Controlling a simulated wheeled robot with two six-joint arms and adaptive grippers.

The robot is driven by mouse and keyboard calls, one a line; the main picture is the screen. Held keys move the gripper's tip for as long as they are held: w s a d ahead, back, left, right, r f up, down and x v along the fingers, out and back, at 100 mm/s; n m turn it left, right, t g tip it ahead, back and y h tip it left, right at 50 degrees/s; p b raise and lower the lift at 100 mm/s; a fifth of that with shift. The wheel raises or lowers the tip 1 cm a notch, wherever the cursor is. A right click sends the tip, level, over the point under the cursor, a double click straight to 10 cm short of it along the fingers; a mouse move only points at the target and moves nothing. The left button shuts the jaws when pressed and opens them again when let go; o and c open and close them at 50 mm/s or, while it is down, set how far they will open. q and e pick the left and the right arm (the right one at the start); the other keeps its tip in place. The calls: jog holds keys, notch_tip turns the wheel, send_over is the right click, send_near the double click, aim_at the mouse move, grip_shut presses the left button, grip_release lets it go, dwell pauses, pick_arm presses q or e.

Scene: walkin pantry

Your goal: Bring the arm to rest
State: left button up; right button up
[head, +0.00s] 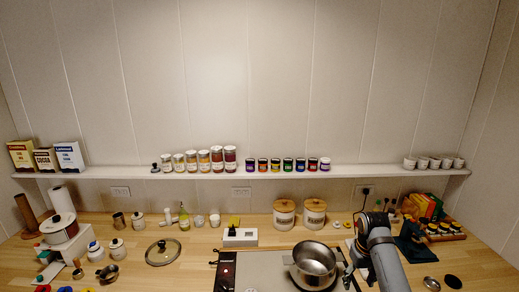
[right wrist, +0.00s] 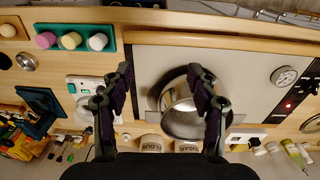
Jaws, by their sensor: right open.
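My right arm comes in from the lower right in the head view. My right gripper (head: 347,272) is beside the right side of a shiny metal pot (head: 314,262). In the right wrist view, the right gripper (right wrist: 160,76) has its two dark fingers spread wide with nothing held between them. The pot also shows there (right wrist: 178,112), below the fingers, with one finger crossing in front of it. Whether the gripper touches the pot cannot be told. My left gripper is in neither view.
The pot stands on a cooktop (head: 262,268) on the wooden counter. Two lidded canisters (head: 284,216) stand behind it. A dark green cloth-like item (head: 410,247) and a spice tray (head: 440,236) are right of my arm.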

jog(key=s+a+f+t, duration=0.2)
jog(key=s+a+f, duration=0.1)
jog(key=s+f, duration=0.75)
jog(key=s+a+r+t, duration=0.1)
jog(key=s+r, duration=0.1)
jog(key=s, duration=0.6)
jog(key=s+a+r, duration=0.1)
jog(key=s+a, duration=0.1)
jog(key=s, duration=0.6)
notch_tip(320, 180, down, 30)
jog(key=s+d+b, duration=0.1)
jog(key=d+b, duration=0.2)
jog(key=b, duration=0.4)
pick_arm(q)
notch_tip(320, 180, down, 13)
jog(key=b, duration=0.6)
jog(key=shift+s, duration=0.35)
pick_arm(e)
jog(key=s+f+g, duration=0.1)
jog(key=s+f, duration=0.8)
jog(key=f, duration=0.3)
jog(key=s+f+g, duration=0.1)
jog(key=s+f, duration=0.9)
jog(key=f, duration=0.2)
jog(key=shift+s+d+f+h, duration=0.15)
jog(key=shift+d+f+h, duration=0.15)
jog(key=shift+d, duration=0.15)
